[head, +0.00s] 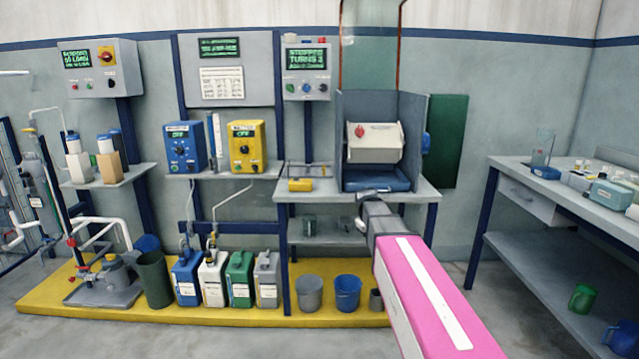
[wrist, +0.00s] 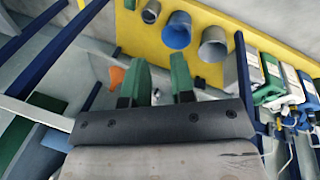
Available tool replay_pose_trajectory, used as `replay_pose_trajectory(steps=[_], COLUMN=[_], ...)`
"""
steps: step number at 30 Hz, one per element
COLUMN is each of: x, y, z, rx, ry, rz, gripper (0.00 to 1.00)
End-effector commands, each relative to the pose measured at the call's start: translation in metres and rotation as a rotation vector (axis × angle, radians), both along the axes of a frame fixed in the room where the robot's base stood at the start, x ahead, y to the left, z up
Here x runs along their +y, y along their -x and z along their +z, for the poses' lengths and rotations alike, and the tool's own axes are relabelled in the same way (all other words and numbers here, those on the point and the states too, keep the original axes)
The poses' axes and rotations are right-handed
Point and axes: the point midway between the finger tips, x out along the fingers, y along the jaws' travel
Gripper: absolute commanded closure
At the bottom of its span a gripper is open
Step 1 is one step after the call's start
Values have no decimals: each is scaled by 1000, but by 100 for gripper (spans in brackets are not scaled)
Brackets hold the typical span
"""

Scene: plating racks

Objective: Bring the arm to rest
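My arm, with its pink and white link, reaches in from the lower right of the head view. Its grey end and my gripper (head: 366,196) are in front of the middle bench, just below the blue tray (head: 376,180). In the wrist view, the two green fingers of my gripper (wrist: 160,80) stand apart with a clear gap. Nothing is held between them. In the head view the fingers are too small to make out.
The grey bench (head: 420,189) with a hooded box is close to my gripper. Below stand a blue bucket (head: 348,292) and a grey bucket (head: 309,294) on the yellow platform (head: 250,317). A side table (head: 560,200) stands at right. Floor between them is clear.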

Motion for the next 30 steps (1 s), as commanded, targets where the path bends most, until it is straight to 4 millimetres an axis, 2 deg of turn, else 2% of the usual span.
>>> replay_pose_trajectory(steps=[1, 6, 12, 15, 18, 21, 30], x=[-1, 0, 3, 5, 6, 7, 7], y=[31, 102, 181, 209, 225, 232, 232], z=[-21, -76, -122, -136, -144, -147, -148], rx=[14, 45, 85, 101, 111, 114, 115], ry=[-25, -108, -189, -217, -235, -243, -245], rz=[-36, -169, -324, -386, -426, -444, -448], gripper=[77, 77, 77, 77, 77, 77, 77])
